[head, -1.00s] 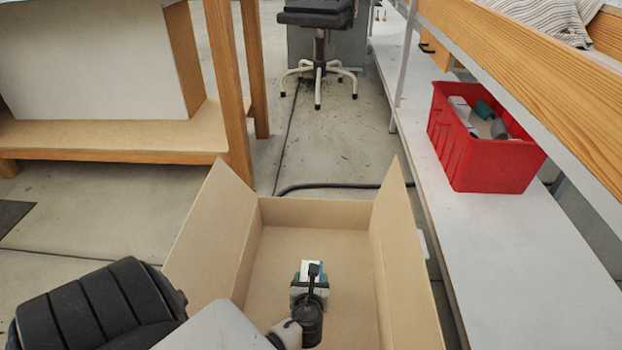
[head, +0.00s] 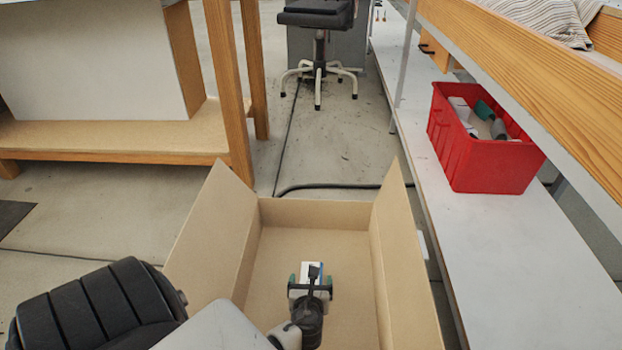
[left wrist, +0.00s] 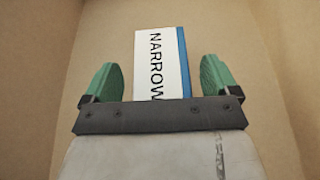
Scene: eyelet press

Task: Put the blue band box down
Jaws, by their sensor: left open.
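The blue band box (left wrist: 162,62) is white with a blue stripe along one side and the word NARROW on it. In the left wrist view it lies between the two green fingers of my left gripper (left wrist: 160,82), with a gap on each side. The gripper is open. In the head view the box (head: 310,268) shows just beyond the left gripper (head: 311,284), inside the open cardboard carton (head: 315,212). The gripper hides part of the box. My right gripper is not in view.
The carton's side flaps (head: 212,232) stand up at left and right. Its floor around the box is bare. A red crate (head: 480,150) with several items stands on the low shelf at the right. A wooden bench (head: 110,140) is at the left, and a chair (head: 318,50) stands behind.

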